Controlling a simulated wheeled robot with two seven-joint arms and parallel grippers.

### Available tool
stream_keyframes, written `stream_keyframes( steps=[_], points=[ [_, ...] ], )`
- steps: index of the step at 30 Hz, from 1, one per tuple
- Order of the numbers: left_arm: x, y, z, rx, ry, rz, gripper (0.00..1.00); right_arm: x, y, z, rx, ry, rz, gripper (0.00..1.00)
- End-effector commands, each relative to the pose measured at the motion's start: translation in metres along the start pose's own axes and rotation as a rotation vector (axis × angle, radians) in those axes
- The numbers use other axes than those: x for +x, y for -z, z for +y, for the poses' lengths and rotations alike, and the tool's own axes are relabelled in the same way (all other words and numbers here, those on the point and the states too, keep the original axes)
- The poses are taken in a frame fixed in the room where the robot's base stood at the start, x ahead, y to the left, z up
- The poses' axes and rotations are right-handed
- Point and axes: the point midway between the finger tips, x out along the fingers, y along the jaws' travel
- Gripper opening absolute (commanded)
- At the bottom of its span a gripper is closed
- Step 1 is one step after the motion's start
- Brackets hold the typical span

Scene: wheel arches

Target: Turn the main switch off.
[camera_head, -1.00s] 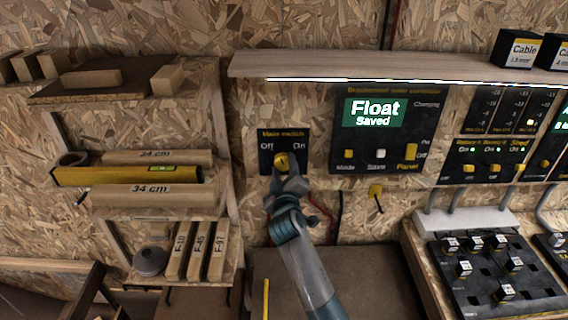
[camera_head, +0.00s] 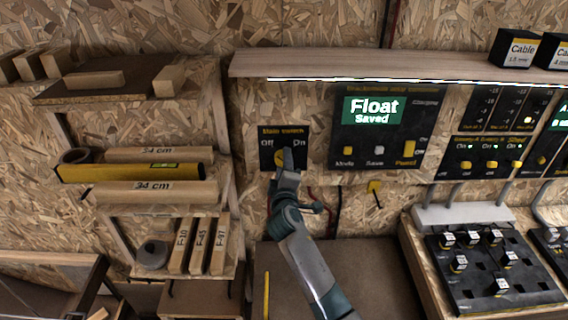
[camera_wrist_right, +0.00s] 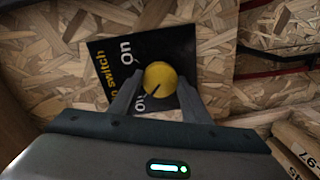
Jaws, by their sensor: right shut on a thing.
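The main switch panel (camera_head: 268,134) is a black plate on the chipboard wall, labelled Off at left and On at right in the head view. Its round yellow knob (camera_head: 280,157) is partly hidden by my right gripper (camera_head: 284,160). In the right wrist view the panel (camera_wrist_right: 102,60) appears turned, and the knob (camera_wrist_right: 160,78) sits between the two fingers of my right gripper (camera_wrist_right: 159,92), which is shut on it. A dark mark on the knob points to the lower left there, towards the partly covered Off label. My left gripper is not in view.
A control panel (camera_head: 350,140) reading "Float Saved" is right of the switch. A wooden shelf (camera_head: 330,65) with a light strip juts out above. A rack (camera_head: 222,135) with a yellow level (camera_head: 130,172) stands to the left. A yellow-tagged wire (camera_head: 375,187) hangs at lower right.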

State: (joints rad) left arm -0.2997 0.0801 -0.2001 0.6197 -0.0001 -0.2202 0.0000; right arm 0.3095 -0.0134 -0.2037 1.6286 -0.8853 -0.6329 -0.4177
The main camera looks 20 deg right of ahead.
Motion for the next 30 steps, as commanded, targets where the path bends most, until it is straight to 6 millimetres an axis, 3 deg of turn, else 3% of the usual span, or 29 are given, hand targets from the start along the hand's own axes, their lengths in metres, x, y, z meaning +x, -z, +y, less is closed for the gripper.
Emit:
stream_keyframes(
  steps=[5, 6, 8, 22, 30],
  points=[
    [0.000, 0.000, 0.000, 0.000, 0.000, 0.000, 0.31, 0.001, 0.000, 0.001, -0.002, -0.002, 0.001, 0.21],
    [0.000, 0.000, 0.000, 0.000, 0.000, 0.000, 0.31, 0.001, 0.000, 0.001, -0.002, -0.002, 0.001, 0.50],
    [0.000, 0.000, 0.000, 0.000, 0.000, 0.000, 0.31, 0.000, 0.000, 0.001, -0.001, -0.002, 0.001, 0.62],
    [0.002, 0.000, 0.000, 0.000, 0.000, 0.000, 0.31, -0.005, 0.000, -0.001, 0.000, 0.000, 0.001, 0.62],
    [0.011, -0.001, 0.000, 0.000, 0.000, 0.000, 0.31, -0.034, -0.001, -0.002, 0.003, 0.000, 0.002, 0.62]
  ],
)
